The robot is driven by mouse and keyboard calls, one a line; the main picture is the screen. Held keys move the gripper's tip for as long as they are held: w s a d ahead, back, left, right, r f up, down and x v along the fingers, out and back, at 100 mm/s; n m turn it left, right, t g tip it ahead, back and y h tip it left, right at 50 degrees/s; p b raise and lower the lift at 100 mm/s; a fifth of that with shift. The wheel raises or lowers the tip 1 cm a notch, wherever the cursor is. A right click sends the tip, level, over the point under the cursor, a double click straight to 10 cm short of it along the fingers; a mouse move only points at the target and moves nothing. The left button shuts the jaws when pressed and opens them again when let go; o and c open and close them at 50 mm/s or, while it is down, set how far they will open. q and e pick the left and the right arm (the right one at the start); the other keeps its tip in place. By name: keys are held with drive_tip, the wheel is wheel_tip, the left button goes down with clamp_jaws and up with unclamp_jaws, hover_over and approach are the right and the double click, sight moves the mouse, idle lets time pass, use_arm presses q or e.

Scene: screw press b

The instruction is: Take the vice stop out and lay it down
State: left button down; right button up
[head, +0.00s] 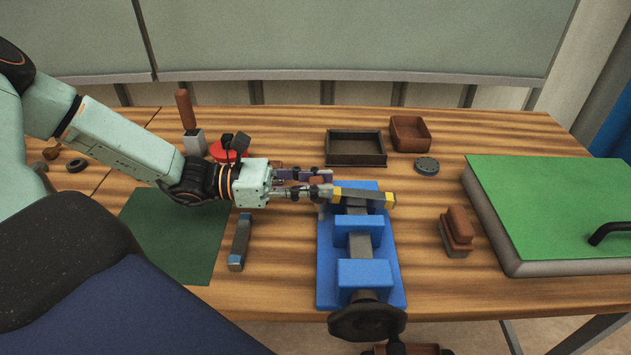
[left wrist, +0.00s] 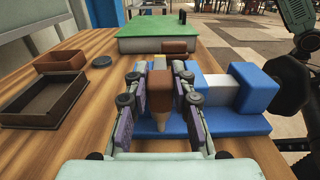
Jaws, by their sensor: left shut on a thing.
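The blue screw vice (head: 326,268) stands on the wooden table, its dark handwheel (head: 367,320) at the near end. A dark bar with yellow ends (head: 362,196), which I take for the vice stop, lies crosswise over the vice's far end. My left gripper (head: 318,186) comes in from the left and is shut on a brown, handle-like part (left wrist: 160,88) in line with this bar. The left wrist view shows that part between the fingers, over the blue vice base (left wrist: 232,124). I cannot tell whether the bar touches the vice. My right gripper is not in view.
A dark tray (head: 356,164) and a brown box (head: 410,133) stand behind the vice. A bar with blue ends (head: 240,242) lies by the green mat (head: 170,245). A brush (head: 456,232) and a green-topped slab (head: 560,205) are to the right.

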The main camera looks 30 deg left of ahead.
use_arm(q)
drive_tip(key=shift+r, duration=0.1)
drive_tip(key=shift+r+p, duration=1.05)
drive_tip(key=shift+p, duration=0.05)
drive_tip(key=shift+f, duration=0.1)
